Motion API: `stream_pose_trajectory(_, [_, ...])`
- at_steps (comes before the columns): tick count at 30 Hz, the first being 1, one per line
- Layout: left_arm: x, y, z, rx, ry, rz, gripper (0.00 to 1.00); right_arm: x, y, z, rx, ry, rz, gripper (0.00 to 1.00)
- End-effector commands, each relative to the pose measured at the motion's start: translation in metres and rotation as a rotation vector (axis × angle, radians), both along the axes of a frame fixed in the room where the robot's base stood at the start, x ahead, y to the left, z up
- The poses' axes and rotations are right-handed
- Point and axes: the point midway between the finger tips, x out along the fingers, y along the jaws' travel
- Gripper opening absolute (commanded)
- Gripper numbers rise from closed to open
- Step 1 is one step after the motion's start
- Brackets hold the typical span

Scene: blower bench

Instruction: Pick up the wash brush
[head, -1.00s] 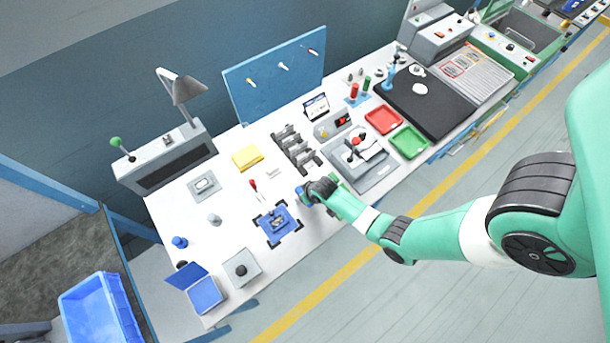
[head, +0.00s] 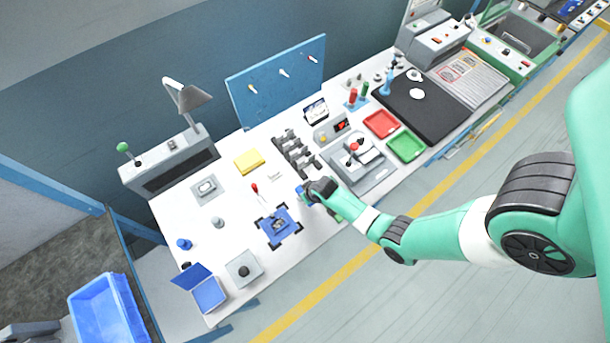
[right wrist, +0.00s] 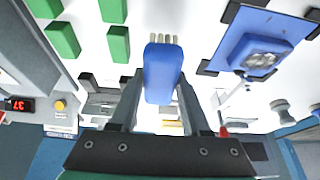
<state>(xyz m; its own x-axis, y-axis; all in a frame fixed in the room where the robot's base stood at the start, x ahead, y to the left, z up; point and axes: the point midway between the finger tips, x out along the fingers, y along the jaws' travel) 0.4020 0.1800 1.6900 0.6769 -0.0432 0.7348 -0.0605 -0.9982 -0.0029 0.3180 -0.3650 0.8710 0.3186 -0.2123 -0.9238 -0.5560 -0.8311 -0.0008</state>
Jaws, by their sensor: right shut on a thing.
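The wash brush (right wrist: 163,68) has a blue body with a row of pale bristle tufts at its far end in the right wrist view. My right gripper (right wrist: 159,100) is shut on it, with one dark finger on each side. In the head view my right gripper (head: 308,193) is over the front part of the white bench, and a bit of the blue brush (head: 301,194) shows at its left side. I cannot tell whether the brush touches the bench top. My left gripper is not in view.
A blue fixture plate with black corners (head: 278,227) lies just left of the right gripper. Grey stepped racks (head: 294,150) stand behind it. Green blocks (right wrist: 118,43) are close by in the wrist view. A red screwdriver (head: 255,188) lies further left.

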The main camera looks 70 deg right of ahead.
Motion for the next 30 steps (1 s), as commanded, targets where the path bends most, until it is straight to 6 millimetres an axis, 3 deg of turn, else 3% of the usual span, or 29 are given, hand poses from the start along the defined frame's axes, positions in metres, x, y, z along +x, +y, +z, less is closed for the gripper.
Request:
stream_pose_trajectory(1, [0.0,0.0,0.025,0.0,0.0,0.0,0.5,-0.01,-0.007,0.024,0.0,0.001,-0.008,0.0])
stream_pose_trajectory(6, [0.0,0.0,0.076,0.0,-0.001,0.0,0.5,-0.041,-0.031,0.074,0.0,0.001,-0.012,0.0])
stream_pose_trajectory(15, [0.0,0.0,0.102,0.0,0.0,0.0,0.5,-0.099,-0.074,0.095,0.001,-0.001,-0.01,0.0])
stream_pose_trajectory(21, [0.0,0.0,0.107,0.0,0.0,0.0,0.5,-0.111,-0.083,0.097,0.0,0.0,-0.003,0.0])
stream_pose_trajectory(28, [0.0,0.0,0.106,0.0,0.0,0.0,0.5,-0.111,-0.083,0.096,0.0,0.0,-0.002,0.0])
stream_pose_trajectory(29, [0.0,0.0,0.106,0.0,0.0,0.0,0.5,-0.111,-0.083,0.096,0.0,0.0,-0.001,0.43])
stream_pose_trajectory(30, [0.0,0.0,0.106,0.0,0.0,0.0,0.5,-0.111,-0.083,0.096,0.0,0.0,-0.001,0.36])
